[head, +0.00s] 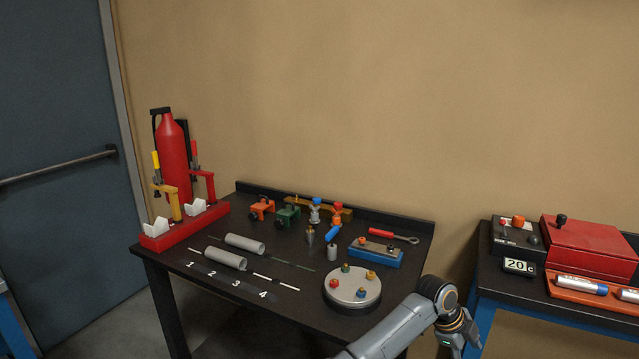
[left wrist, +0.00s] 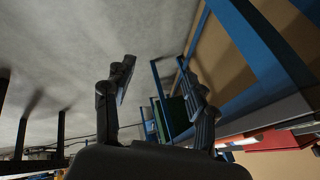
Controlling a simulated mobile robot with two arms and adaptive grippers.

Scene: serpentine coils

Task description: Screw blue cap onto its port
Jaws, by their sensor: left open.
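A round pale disc (head: 336,301) near the table's front right carries small coloured knobs. The blue cap is not visible in that view. No gripper fingers show in the head view, and my right gripper is not seen.
The dark table (head: 215,308) holds a red bottle (head: 173,150) in a stand, grey tubes (head: 245,244), clamps and a blue block (head: 376,256). One of my arm links is beside the table's right front edge. A second table with a red box (head: 590,248) stands at right.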

